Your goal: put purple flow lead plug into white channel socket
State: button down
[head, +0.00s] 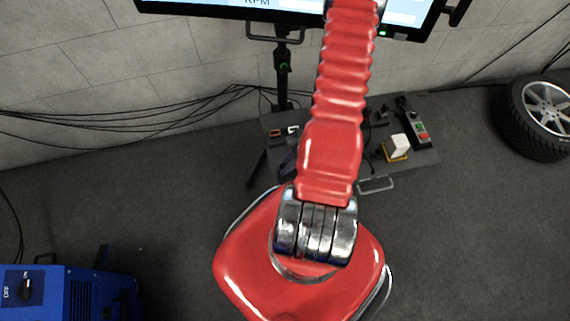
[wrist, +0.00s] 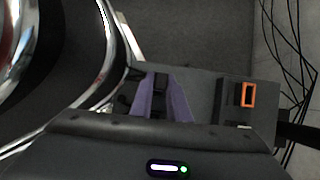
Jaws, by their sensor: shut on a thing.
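My gripper (wrist: 162,88) shows in the wrist view as two tapered purple sides closing on a small dark block, which I take to be the plug (wrist: 160,82). Its lead and front end are not clear. In the head view my red arm hides most of the gripper; a purple bit (head: 288,163) shows at the arm's left. The white channel socket (head: 293,129) is at the panel's upper left, left of my arm. In the wrist view only a small white edge (wrist: 244,125) of it shows, right of the gripper. The plug appears apart from it.
An orange-framed socket (head: 275,132) sits beside the white one. The grey panel (head: 425,160) also carries a white block on a yellow base (head: 397,147) and a box with red and green buttons (head: 421,132). Black cables run along the wall. A monitor stands behind.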

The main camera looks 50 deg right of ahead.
jog(key=shift+r, duration=0.7)
jog(key=shift+r, duration=0.7)
jog(key=shift+r, duration=0.35)
jog(key=shift+r, duration=0.35)
jog(key=shift+r, duration=0.7)
jog(key=shift+r, duration=0.35)
jog(key=shift+r, duration=0.4)
jog(key=shift+w, duration=0.1)
